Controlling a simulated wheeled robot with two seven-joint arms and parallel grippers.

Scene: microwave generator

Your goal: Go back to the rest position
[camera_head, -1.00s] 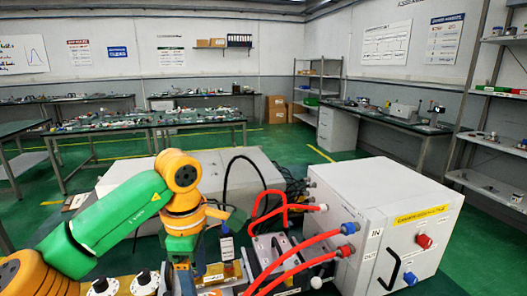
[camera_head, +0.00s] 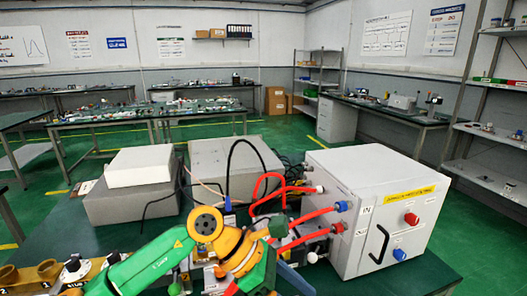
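My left arm, green and orange, comes in from the lower left and bends at an orange joint near the bottom middle. Its wrist and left gripper (camera_head: 262,278) are low in the picture, in front of the red hoses (camera_head: 300,243) and cut by the bottom edge. The fingertips are not clear, so I cannot tell if it is open or shut. My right gripper is not in view. A large white generator box (camera_head: 350,215) with IN and OUT labels, a black handle and red and blue fittings stands at the right.
A white box on a grey box (camera_head: 130,205) stands at the left, with another grey box (camera_head: 235,165) behind my arm. Dark cables run behind the arm. Open green floor lies beyond the table.

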